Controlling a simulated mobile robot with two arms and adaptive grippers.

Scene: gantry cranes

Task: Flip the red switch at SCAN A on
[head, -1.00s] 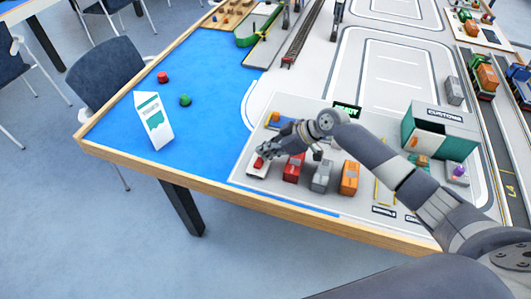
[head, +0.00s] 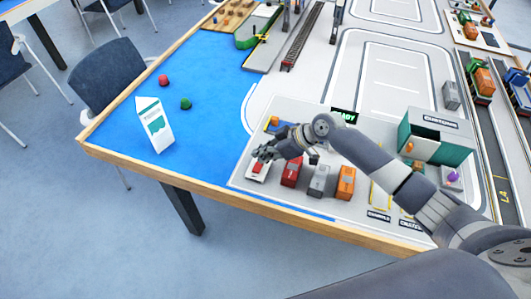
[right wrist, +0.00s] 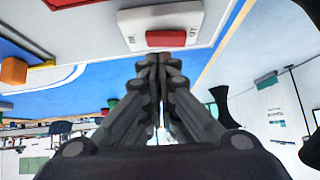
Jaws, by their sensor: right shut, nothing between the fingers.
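The red switch (head: 258,167) is a small red rocker on a white box (head: 254,177) near the front edge of the table, left of the small vehicles. My right gripper (head: 264,153) is shut and empty, just behind and above the switch. In the right wrist view the red switch (right wrist: 165,38) lies on its white box (right wrist: 160,17), just beyond the shut fingertips (right wrist: 158,60). A small gap shows between fingertips and switch there. Which way the rocker is tilted I cannot tell. My left gripper is not in view.
A red truck (head: 291,172), a grey one (head: 319,180) and an orange one (head: 346,182) stand right of the switch. A lit sign (head: 343,116) and the customs building (head: 437,140) are behind. A carton (head: 155,125) stands on the blue area at left.

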